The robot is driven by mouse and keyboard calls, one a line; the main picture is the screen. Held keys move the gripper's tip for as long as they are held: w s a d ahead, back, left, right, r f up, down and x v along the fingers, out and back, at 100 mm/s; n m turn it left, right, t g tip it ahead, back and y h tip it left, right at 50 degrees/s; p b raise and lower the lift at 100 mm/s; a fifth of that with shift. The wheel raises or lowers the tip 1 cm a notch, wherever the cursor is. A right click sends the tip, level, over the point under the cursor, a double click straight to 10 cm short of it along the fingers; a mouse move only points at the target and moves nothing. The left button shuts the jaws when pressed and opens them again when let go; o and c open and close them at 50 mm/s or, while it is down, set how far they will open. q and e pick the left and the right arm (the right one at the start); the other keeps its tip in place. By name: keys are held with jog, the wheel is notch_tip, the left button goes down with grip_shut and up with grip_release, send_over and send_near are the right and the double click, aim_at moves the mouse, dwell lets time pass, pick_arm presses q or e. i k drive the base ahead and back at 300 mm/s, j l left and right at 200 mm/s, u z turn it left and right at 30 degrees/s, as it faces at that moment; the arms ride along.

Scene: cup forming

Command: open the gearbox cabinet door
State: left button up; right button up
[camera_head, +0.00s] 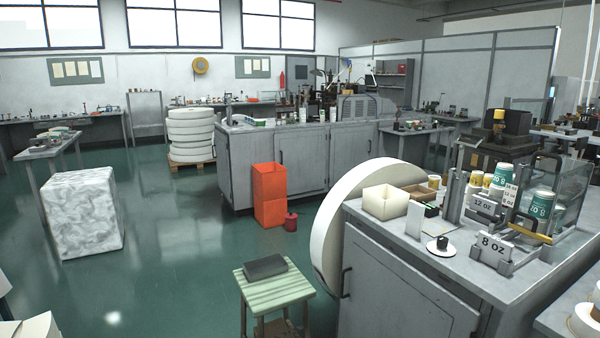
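A grey metal cabinet (470,272) stands at the right under a worktop. Its front has a door panel (395,300) with a dark vertical bar handle (346,283) near its left edge. The panel looks flush with the front, so the door appears closed. Its lower part is cut off by the picture's edge. No label shows whether this is the gearbox cabinet. A second grey cabinet (300,162) with flush doors stands farther back in the middle. Neither of my grippers is in view.
A green slatted stool (272,289) bearing a dark block (265,266) stands left of the near cabinet. A large white roll (333,225) leans by its corner. Green floor (170,260) is open at left.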

aim_at(302, 152)
jog(key=i+j+u, duration=0.3)
jog(key=i+u, duration=0.25)
jog(key=i, duration=0.3)
jog(key=i+j+u, duration=0.1)
jog(key=i+u, duration=0.2)
jog(key=i, duration=0.15)
jog(key=i+j+u, duration=0.1)
jog(key=i+u, duration=0.25)
jog(key=i, duration=2.05)
jog(key=i+l+z, duration=0.2)
jog(key=i+z, duration=0.15)
jog(key=i, duration=0.2)
jog(key=i+z, duration=0.35)
jog(key=i, duration=0.2)
jog(key=i+j+z, duration=0.1)
jog(key=i+z, duration=0.25)
jog(key=i, duration=0.2)
jog(key=i+j+z, duration=0.3)
jog(key=i, duration=0.25)
jog(key=i+l+z, duration=0.1)
jog(key=i, duration=0.6)
jog(key=i+l+z, duration=0.1)
jog(key=i, duration=0.55)
